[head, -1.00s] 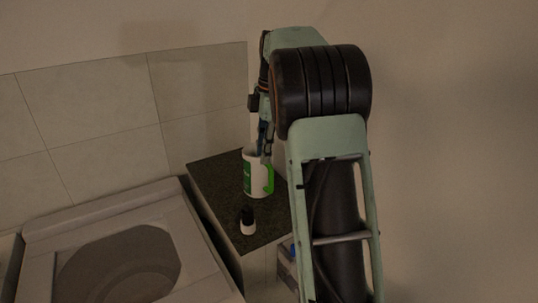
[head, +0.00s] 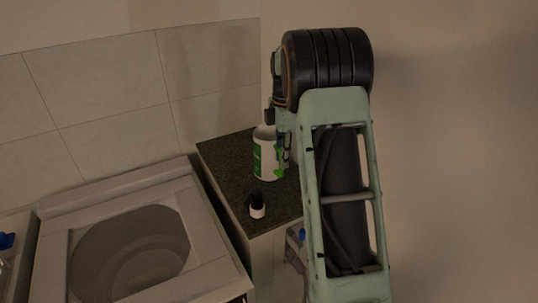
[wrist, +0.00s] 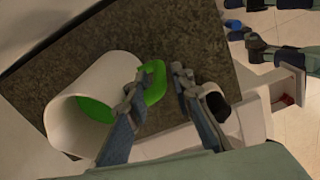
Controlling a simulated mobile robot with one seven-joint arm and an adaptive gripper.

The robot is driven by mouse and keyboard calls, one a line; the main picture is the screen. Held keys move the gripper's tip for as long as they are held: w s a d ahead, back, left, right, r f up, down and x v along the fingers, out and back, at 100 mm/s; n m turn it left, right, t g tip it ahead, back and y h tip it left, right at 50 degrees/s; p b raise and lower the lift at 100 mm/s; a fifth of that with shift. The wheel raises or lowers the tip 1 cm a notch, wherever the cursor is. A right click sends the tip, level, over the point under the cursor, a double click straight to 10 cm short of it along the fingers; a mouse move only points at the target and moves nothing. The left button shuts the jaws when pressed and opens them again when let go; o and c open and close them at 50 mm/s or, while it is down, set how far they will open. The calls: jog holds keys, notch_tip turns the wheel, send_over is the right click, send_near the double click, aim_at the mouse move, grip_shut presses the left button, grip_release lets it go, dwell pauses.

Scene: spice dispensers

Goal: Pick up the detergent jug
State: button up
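The detergent jug, which I take to be the white container with a green label (head: 264,158), stands on the dark counter in the head view. In the wrist view the white jug (wrist: 92,92) is at left, with its green part (wrist: 154,82) between my fingers. My gripper (wrist: 160,78) is open, the left finger overlapping the jug's side and the right finger apart from the green part. Whether the left finger touches is unclear. In the head view my gripper (head: 283,150) is at the jug's right side, partly hidden by my arm.
A small white bottle with a black cap (head: 257,207) stands near the counter's front; it also shows beside my right finger in the wrist view (wrist: 217,104). The dark counter (head: 223,155) is narrow, with a tiled wall behind. A top-opening washer-like appliance (head: 205,226) stands at left.

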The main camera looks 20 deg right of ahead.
jog(key=shift+w+f, duration=0.1)
jog(key=shift+f, duration=0.85)
jog(key=shift+c, duration=0.4)
jog(key=c, duration=0.5)
grip_shut()
jog(key=shift+r, duration=0.15)
